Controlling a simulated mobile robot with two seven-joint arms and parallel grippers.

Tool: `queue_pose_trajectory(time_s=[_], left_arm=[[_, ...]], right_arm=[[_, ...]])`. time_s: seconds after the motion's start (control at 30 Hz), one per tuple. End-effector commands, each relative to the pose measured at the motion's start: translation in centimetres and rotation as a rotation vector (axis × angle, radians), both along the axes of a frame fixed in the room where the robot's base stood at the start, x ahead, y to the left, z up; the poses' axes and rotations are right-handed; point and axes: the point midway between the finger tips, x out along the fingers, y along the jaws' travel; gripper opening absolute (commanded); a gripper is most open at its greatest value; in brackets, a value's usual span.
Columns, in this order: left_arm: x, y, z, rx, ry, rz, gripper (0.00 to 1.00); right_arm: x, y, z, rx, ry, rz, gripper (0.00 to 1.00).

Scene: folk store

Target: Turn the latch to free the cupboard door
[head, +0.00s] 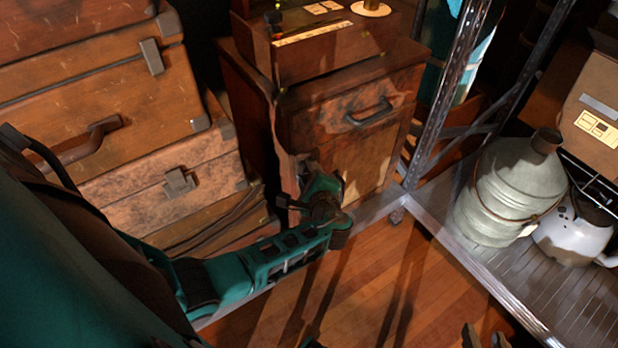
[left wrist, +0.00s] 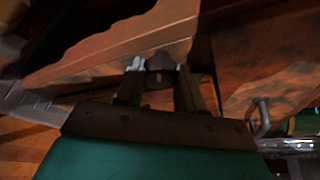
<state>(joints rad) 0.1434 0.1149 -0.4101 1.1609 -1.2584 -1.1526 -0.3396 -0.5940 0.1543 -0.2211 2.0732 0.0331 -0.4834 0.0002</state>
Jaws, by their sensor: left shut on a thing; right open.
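The wooden cupboard has a worn brown door (head: 368,160) below a drawer front with a dark metal handle (head: 368,112). The door looks closed in the head view. My left gripper (head: 307,172) is at the door's left edge. In the left wrist view, its two fingers (left wrist: 158,82) are shut on a small dark piece, which looks like the latch (left wrist: 160,64). In the head view the latch is hidden by my gripper and wrist. My right gripper (head: 486,338) shows only its fingertips at the bottom edge, apart and empty.
Stacked wooden cases (head: 110,110) stand close on the left. A metal shelf rack (head: 445,110) stands to the right, with a pale metal can (head: 508,190) and a white enamel pot (head: 570,235) on it. Wooden floor (head: 370,265) is clear in front of the cupboard.

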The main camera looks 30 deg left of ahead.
Motion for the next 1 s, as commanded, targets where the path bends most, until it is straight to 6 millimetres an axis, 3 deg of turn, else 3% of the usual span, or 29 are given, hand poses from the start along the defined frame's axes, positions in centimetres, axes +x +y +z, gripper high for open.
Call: queue_pose_trajectory(time_s=[0.03,0.5,0.73,1.0], left_arm=[[-0.1,0.1,-0.6,-0.015,-0.040,0.001,0.07],[-0.1,0.2,-0.6,-0.147,-0.357,0.002,0.07],[-0.1,0.2,-0.4,-0.177,-0.427,0.002,0.07],[-0.1,0.2,-0.2,-0.187,-0.450,0.003,0.07]], right_arm=[[0.3,0.0,-0.8,0.001,-0.010,0.001,0.43],[0.3,-0.2,-5.9,-0.003,-0.006,-0.005,0.43],[0.1,-0.3,-7.0,-0.002,-0.002,-0.006,0.43],[0.2,-0.1,-6.9,0.005,-0.001,-0.008,0.43]])
